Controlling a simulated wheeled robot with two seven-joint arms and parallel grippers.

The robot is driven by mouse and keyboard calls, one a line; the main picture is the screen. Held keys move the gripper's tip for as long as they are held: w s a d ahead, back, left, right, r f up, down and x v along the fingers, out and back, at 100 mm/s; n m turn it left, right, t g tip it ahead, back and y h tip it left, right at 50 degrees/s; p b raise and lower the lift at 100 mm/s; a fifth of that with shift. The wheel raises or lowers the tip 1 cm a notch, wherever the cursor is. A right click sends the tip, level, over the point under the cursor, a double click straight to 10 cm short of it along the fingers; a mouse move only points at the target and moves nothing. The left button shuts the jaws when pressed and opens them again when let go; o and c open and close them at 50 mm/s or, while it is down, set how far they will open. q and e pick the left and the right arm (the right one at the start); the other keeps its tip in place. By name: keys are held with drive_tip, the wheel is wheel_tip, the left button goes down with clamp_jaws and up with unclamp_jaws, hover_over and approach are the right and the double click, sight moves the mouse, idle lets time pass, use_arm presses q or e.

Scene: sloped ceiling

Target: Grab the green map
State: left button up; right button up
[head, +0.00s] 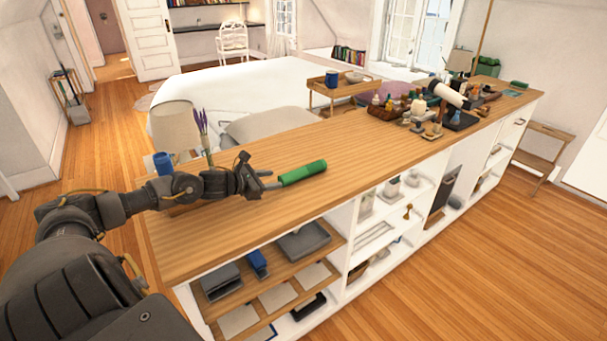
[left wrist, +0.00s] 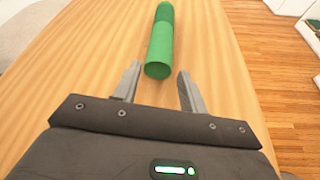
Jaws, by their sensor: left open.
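The green map (head: 303,173) is a rolled green cylinder lying on the wooden counter top (head: 230,230). In the left wrist view the green map (left wrist: 160,42) points away from me, its near end just beyond and between the fingertips. My left gripper (head: 272,181) is at the near end of the roll, low over the counter. The left wrist view shows the left gripper (left wrist: 157,82) open, with two grey fingers apart and nothing between them. Whether the fingertips touch the roll I cannot tell. My right gripper is not in view.
A lamp (head: 174,125), a blue mug (head: 163,163) and purple flowers (head: 202,122) stand near the left end of the counter. A basket (head: 388,112) and several small items crowd its far end. Shelves (head: 270,265) open below the front edge. The counter around the map is clear.

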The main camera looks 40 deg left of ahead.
sight(281, 178)
use_arm(q)
drive_tip(key=shift+x, duration=0.95)
drive_tip(key=shift+w+d, duration=0.1)
drive_tip(key=shift+w, duration=0.15)
drive_tip(key=p+x, duration=0.2)
drive_tip(key=x, duration=0.2)
drive_tip(key=shift+w+f, duration=0.1)
drive_tip(key=shift+w, duration=0.25)
drive_tip(key=c, duration=0.6)
